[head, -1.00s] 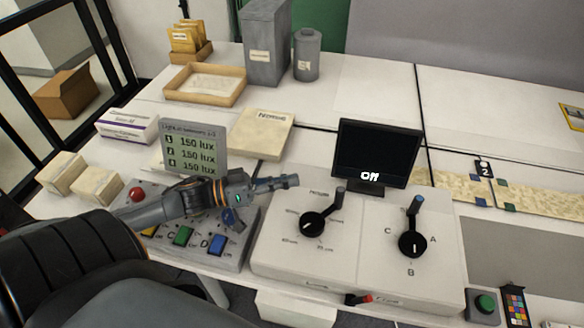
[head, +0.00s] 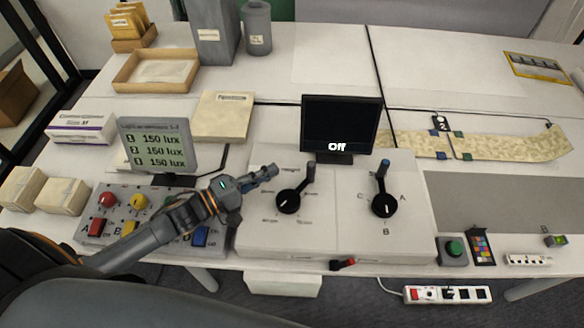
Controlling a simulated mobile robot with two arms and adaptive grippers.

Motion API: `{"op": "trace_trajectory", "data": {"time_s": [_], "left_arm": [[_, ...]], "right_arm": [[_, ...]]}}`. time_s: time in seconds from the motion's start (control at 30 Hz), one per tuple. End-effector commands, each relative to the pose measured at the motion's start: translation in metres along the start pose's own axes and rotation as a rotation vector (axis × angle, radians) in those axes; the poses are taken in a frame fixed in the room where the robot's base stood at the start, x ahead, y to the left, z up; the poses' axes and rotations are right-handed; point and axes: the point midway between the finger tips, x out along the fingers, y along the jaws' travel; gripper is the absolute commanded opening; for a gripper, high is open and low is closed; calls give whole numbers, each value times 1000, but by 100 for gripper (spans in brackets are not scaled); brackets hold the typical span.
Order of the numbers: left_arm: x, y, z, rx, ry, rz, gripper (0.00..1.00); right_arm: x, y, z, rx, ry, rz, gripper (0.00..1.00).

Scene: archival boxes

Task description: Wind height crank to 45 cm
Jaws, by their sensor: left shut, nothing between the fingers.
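The height crank (head: 290,201) is a black round dial with a lever arm and dark knob, on the left half of a white control panel (head: 331,240). Its lever points up and slightly right, toward the knob at the top. Small labels ring the dial, too small to read surely. A second black dial (head: 384,204) with a blue-tipped lever and letters A, B, C sits on the right half. My left gripper (head: 274,170) is shut and empty, just left of the crank's lever and apart from it. My right gripper is not in view.
A black monitor (head: 341,125) reading "Off" stands behind the panel. A lux display (head: 157,146) and a button box (head: 128,205) lie left. A green button (head: 454,249) and colour card (head: 481,247) lie right. A red-tipped lever (head: 343,264) projects from the panel's front.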

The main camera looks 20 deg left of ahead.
Motion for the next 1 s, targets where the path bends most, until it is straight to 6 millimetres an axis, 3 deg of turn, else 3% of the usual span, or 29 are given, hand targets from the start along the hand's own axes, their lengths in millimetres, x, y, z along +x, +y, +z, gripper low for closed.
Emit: {"op": "trace_trajectory", "data": {"time_s": [0.13, 0.33, 1.0], "left_arm": [[31, 3, 0, 1, 0, 4, 0], [48, 2, 22, -1, 0, 2, 0], [50, 0, 27, 2, -5, -2, 0]], "right_arm": [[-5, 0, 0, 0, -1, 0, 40], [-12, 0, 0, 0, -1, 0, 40], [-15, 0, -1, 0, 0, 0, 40]]}}
